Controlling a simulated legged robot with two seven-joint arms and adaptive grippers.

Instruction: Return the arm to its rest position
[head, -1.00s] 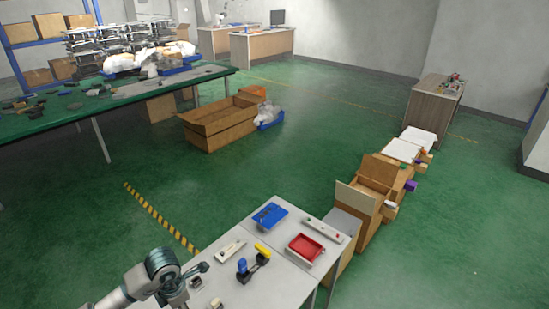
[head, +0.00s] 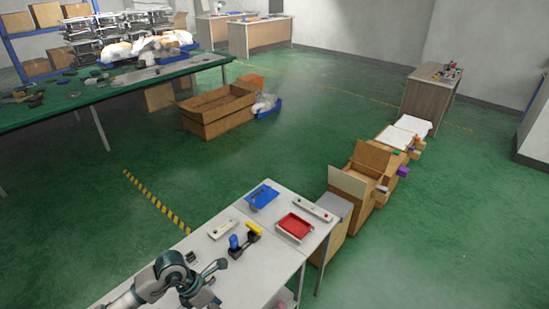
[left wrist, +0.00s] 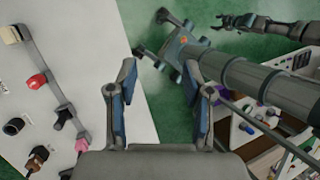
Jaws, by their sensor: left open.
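My left gripper (head: 212,283) is open and empty over the near part of the white table (head: 262,270). In the left wrist view its two fingers (left wrist: 163,100) stand apart with only green floor and the table edge between them. A lever fixture with a blue handle (head: 234,242) and a yellow handle (head: 254,229) stands on the table, beyond the gripper and apart from it. Another arm of mine shows at the top right of the left wrist view with its dark gripper (left wrist: 240,22); its jaw state is unclear.
A red tray (head: 295,226), a blue fixture (head: 262,196) and a pale strip fixture (head: 222,229) lie on the table. Several knobs, one red (left wrist: 36,80), show in the left wrist view. Cardboard boxes (head: 352,186) stand right of the table. Open green floor (head: 290,130) lies beyond.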

